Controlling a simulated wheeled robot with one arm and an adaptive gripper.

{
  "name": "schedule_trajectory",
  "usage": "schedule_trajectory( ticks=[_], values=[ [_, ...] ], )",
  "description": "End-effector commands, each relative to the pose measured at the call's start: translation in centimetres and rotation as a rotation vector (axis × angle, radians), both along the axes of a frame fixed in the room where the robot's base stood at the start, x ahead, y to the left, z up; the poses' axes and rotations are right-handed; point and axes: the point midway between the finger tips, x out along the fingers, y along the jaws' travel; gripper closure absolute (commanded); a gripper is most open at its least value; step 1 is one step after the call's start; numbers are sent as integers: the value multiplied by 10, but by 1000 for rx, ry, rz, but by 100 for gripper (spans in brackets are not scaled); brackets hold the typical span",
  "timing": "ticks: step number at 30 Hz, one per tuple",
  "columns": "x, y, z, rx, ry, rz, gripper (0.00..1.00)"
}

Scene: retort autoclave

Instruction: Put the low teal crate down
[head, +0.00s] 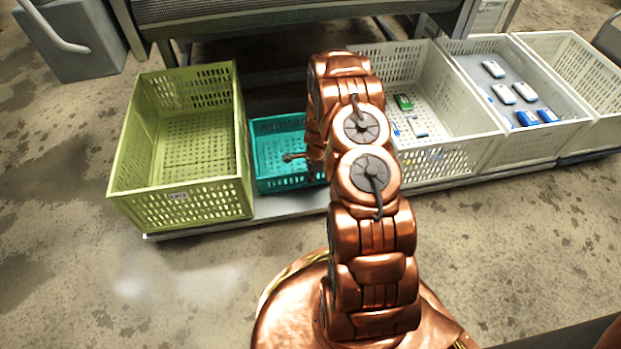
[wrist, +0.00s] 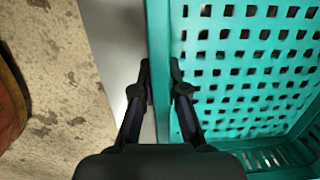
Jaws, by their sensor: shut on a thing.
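The low teal crate (head: 279,150) is between the green crate and my arm in the head view, over the grey platform. My arm hides its right part. In the wrist view the crate's perforated floor (wrist: 250,75) fills the right side. My gripper (wrist: 160,80) is shut on the crate's near wall, one finger on each side of it. In the head view my gripper is mostly hidden behind my arm. I cannot tell whether the crate's underside touches the platform.
A tall green crate (head: 180,205) stands close to the left of the teal crate. White crates (head: 455,157) stand to the right, holding several small white, blue and green items. The grey platform (head: 275,207) has a bare front strip. A metal conveyor frame (head: 290,22) runs behind.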

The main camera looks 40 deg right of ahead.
Motion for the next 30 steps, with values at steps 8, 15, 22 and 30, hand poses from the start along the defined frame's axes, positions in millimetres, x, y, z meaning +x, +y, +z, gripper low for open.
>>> schedule_trajectory(
  ticks=[8, 15, 22, 30],
  values=[
    [1, 0, -3, -1, -2, 1, 100],
    [0, 0, -6, 0, 0, 0, 79],
    [0, 0, -6, 0, 1, 0, 63],
    [0, 0, -6, 0, 1, 0, 63]
  ],
)
